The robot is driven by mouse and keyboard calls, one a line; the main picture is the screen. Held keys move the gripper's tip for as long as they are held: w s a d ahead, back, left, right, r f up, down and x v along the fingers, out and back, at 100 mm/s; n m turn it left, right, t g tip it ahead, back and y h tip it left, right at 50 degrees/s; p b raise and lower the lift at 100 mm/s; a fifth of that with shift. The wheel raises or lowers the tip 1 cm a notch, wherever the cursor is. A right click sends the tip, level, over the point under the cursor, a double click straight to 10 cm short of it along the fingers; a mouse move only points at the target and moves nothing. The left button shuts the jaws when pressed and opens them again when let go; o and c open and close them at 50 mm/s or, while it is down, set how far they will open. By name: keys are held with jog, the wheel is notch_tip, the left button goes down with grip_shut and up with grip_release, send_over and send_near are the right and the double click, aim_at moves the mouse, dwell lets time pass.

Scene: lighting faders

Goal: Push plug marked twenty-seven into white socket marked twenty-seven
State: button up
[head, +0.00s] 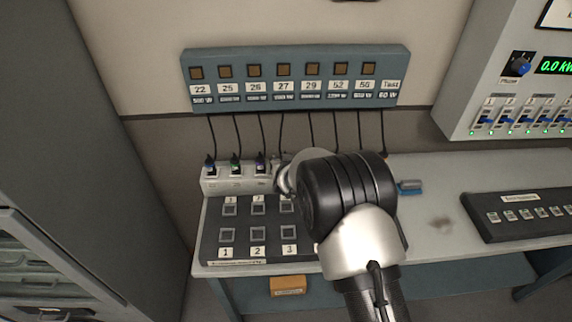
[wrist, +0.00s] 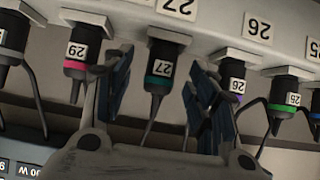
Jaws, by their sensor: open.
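The plug marked 27 (wrist: 161,68) is black with a teal ring and stands at the white socket strip (wrist: 205,36), under the label 27 (wrist: 176,7). How deep it sits in its socket I cannot tell. My gripper (wrist: 157,78) is open, its two fingers on either side of this plug with gaps visible. In the head view, my gripper (head: 284,172) is over the strip (head: 224,187), and my arm hides plug 27 and its socket.
Plug 29 (wrist: 77,52) and plug 26 (wrist: 237,86) stand close outside my fingers. A blue-grey cable panel (head: 290,55) hangs on the wall above, with dark cables running down. A button board (head: 243,250) and a blue block (head: 410,187) lie on the desk.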

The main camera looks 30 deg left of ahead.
jog(key=v, duration=1.2)
jog(key=s+d+r+m+g+h, duration=0.1)
jog(key=s+d+r, duration=0.1)
jog(key=d+r, duration=0.8)
jog(key=s+d+r+m+g+h, duration=0.15)
jog(key=d+r, duration=0.45)
jog(key=d, duration=0.8)
jog(key=s+d+r+m+g+h, duration=0.1)
jog(key=s+d+m+g+h, duration=0.1)
jog(key=s+d, duration=1.9)
jog(key=s+m+h, duration=0.1)
jog(key=s+m, duration=0.1)
jog(key=shift+s+r+h, duration=0.25)
jog(key=shift+s+h, duration=0.1)
